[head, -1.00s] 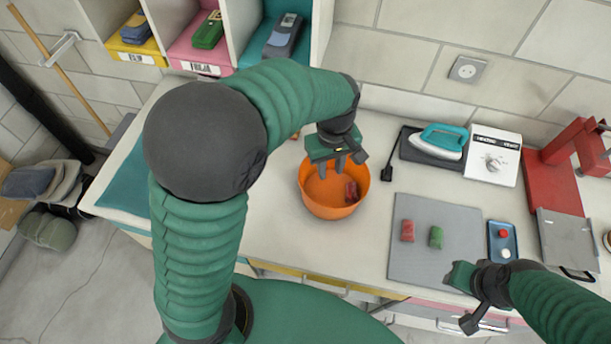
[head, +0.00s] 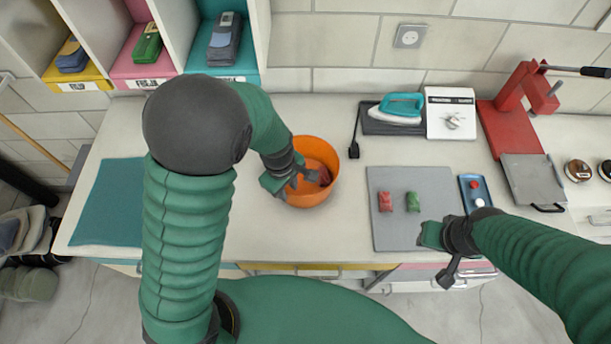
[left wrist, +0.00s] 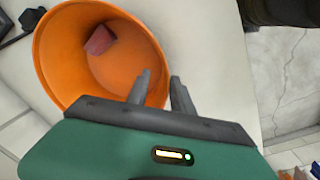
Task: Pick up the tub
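The orange tub (head: 325,153) stands on the white worktop, left of the grey mat. A small red item (head: 324,175) lies inside it and also shows in the left wrist view (left wrist: 99,40). My left gripper (head: 294,181) is at the tub's near-left rim. In the left wrist view the two fingers (left wrist: 158,88) are apart, with the tub's rim (left wrist: 166,65) running between their tips; whether they touch it I cannot tell. My right gripper (head: 432,238) is over the near edge of the grey mat, away from the tub; its fingers are not clear.
The grey mat (head: 400,235) holds a red piece (head: 385,202) and a green piece (head: 412,202). Behind are an iron (head: 402,107), a white device (head: 451,115) and a red press (head: 510,110). A teal mat (head: 108,200) lies left. Cubbies (head: 262,40) stand at the back left.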

